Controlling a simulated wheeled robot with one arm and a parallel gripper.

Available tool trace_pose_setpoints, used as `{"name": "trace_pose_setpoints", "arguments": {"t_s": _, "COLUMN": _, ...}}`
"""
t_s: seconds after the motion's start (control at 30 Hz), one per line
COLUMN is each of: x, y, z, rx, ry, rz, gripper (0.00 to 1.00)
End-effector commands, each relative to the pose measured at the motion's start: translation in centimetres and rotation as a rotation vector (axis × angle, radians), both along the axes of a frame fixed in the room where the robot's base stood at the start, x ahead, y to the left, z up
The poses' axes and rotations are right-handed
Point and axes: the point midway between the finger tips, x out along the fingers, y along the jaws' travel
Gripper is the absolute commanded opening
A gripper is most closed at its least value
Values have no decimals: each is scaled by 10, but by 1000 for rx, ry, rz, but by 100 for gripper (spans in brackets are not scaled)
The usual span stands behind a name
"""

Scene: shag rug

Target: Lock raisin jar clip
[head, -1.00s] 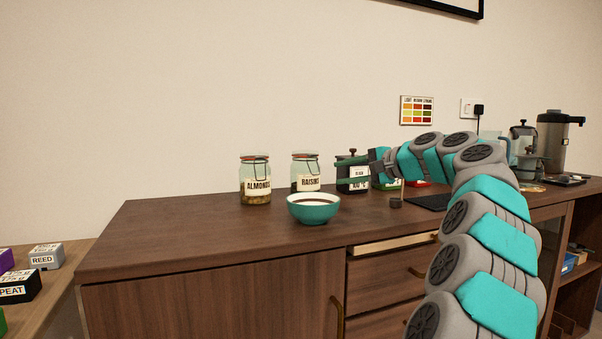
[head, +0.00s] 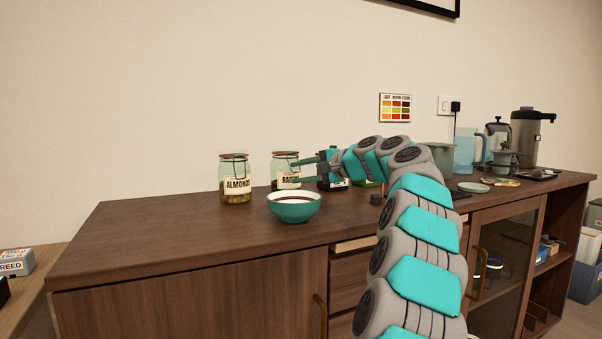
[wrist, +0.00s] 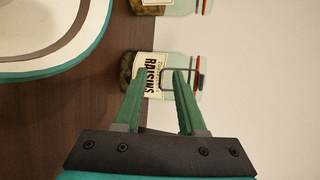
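The raisin jar (head: 285,171) is a clear glass jar with a red seal at its lid, a white RAISINS label and dark contents. It stands upright on the wooden counter, and lies sideways in the wrist view (wrist: 154,88). A dark wire clip (wrist: 165,70) shows near its lid end; I cannot tell whether it is locked. My gripper (head: 298,172) is just right of the jar in the head view, its green fingers parted and pointing at it. In the wrist view my gripper (wrist: 159,78) is open, the jar between and beyond the fingertips. Contact is unclear.
The almond jar (head: 236,184) stands left of the raisin jar. The counter's left part (head: 150,225) is clear.

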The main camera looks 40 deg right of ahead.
Motion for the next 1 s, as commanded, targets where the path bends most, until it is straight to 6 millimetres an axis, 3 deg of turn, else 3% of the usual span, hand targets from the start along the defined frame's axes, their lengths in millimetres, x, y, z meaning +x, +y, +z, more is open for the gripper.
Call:
{"name": "trace_pose_setpoints", "arguments": {"t_s": 0.07, "x": 0, "y": 0, "z": 0, "rx": 0, "ry": 0, "rz": 0, "gripper": 40}}
{"name": "trace_pose_setpoints", "arguments": {"t_s": 0.43, "x": 0, "y": 0, "z": 0, "rx": 0, "ry": 0, "rz": 0, "gripper": 0}}
{"name": "trace_pose_setpoints", "arguments": {"t_s": 1.0, "x": 0, "y": 1, "z": -3, "rx": -3, "ry": -19, "rz": 2, "gripper": 0}}
